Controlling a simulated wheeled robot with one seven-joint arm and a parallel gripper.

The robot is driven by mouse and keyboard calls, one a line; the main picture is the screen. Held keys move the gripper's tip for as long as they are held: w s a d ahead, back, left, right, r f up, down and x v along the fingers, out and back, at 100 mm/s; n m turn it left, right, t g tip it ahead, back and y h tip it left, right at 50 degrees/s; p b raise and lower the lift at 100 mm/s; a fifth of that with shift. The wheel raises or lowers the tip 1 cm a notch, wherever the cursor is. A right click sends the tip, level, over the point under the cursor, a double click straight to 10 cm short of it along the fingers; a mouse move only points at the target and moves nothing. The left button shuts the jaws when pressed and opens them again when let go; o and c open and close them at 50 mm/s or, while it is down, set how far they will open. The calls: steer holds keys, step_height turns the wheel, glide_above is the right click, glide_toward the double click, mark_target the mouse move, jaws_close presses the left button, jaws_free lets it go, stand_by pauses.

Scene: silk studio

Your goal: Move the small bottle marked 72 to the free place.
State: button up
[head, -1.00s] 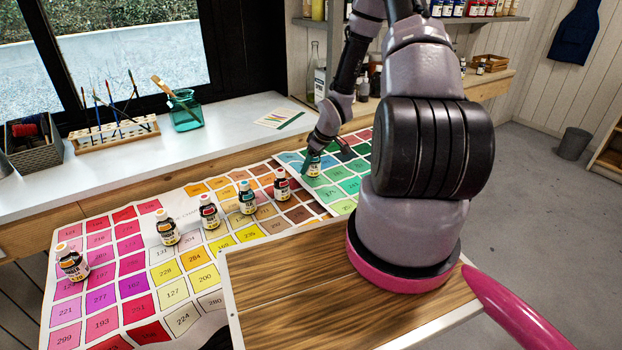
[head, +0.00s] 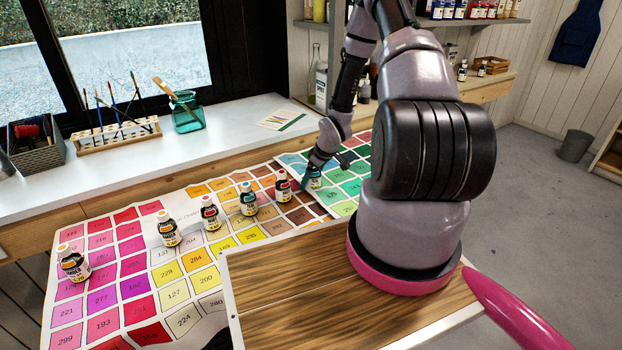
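My gripper (head: 314,172) is at the far right end of a row of small bottles. It is closed around a small bottle (head: 315,182), which is partly hidden by the fingers. The number on this bottle cannot be read, and I cannot tell whether its base touches the chart. Other bottles with coloured caps stand in the row: one with a red cap (head: 283,187), a teal-capped one (head: 248,200), another red-capped one (head: 210,213) and an orange-capped one (head: 168,230). A further orange-capped bottle (head: 73,264) stands far left, after a wider empty gap. Which is marked 72 is unclear.
The bottles stand on a numbered colour chart (head: 193,298) on the table. A wooden board with a pale rim (head: 231,322) lies in front. Behind are a brush rack (head: 118,137), a teal glass jar (head: 187,113), a dark basket (head: 37,147) and a paper card (head: 282,119).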

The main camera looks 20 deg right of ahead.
steer(key=v, duration=1.2)
steer(key=shift+r, duration=0.2)
steer(key=s+r+m+h, duration=0.2)
steer(key=r, duration=1)
steer(key=s+r+m+h, duration=0.2)
steer(key=r+m, duration=0.1)
steer(key=r, duration=0.8)
steer(key=s+a+r+m+t+y, duration=0.1)
steer(key=s+a+r+m+y, duration=0.1)
steer(key=s+a+r, duration=0.3)
steer(key=s+a+r+m+t+y, duration=0.1)
steer(key=s+a+r+m, duration=0.3)
steer(key=s+r, duration=0.9)
steer(key=shift+s+a+t+y, duration=0.45)
steer(key=shift+a+t, duration=0.25)
steer(key=shift+a, duration=0.25)
